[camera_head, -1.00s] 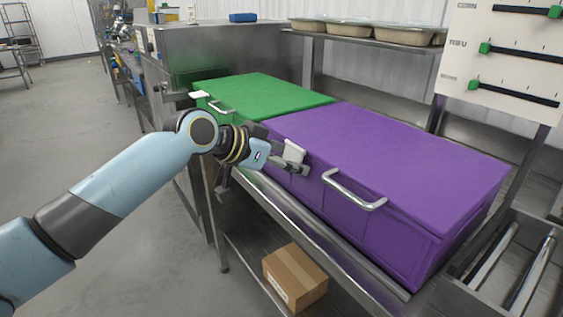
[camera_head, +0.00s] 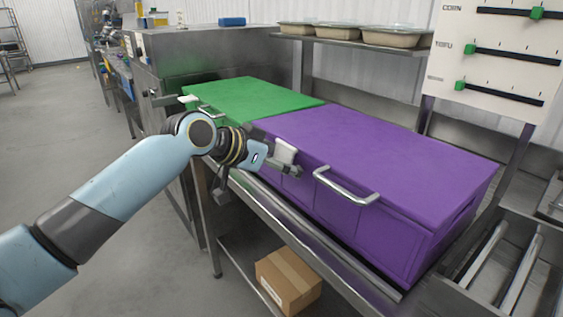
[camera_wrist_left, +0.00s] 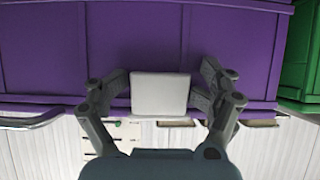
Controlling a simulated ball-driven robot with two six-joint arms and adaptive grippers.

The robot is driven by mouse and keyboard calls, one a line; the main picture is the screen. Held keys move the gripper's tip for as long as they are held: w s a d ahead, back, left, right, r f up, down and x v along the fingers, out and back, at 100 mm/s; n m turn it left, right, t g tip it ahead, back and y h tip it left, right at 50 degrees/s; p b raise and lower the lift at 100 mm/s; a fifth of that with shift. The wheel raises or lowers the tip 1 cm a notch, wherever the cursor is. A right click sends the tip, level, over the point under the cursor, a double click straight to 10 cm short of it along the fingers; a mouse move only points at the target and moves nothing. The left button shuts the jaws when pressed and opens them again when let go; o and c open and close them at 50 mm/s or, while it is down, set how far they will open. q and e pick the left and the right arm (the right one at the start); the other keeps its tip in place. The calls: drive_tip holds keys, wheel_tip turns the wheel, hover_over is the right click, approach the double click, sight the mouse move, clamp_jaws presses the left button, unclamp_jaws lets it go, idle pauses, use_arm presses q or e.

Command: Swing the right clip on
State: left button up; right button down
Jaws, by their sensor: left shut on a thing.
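The purple box (camera_head: 400,140) stands on the steel table with its lid on and a metal bar handle (camera_head: 345,187) on its front. A white clip (camera_head: 285,151) is at the box's upper front edge, left of the handle. My left gripper (camera_head: 287,164) is at this clip, shut on it. In the left wrist view, the white clip (camera_wrist_left: 160,94) sits between the two dark fingers of my left gripper (camera_wrist_left: 160,100), in front of the purple box (camera_wrist_left: 190,45). I cannot tell whether the clip is fully closed against the box. My right gripper is not in view.
A green box (camera_head: 245,98) with a white clip (camera_head: 188,99) stands to the left of the purple one. A cardboard box (camera_head: 288,280) lies on the lower shelf. Trays (camera_head: 395,37) stand on a rack behind. Metal rails (camera_head: 500,270) lie at the lower right.

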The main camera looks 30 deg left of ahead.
sight(282, 158)
use_arm(q)
drive_tip(key=shift+r+p, duration=0.3)
drive_tip(key=shift+r, duration=0.15)
drive_tip(key=p+v, duration=0.4)
drive_tip(key=v, duration=0.1)
drive_tip(key=shift+s, duration=0.1)
drive_tip(key=shift+s+a+r+p, duration=0.1)
drive_tip(key=shift+s+a+p, duration=0.1)
drive_tip(key=shift+s+p, duration=0.3)
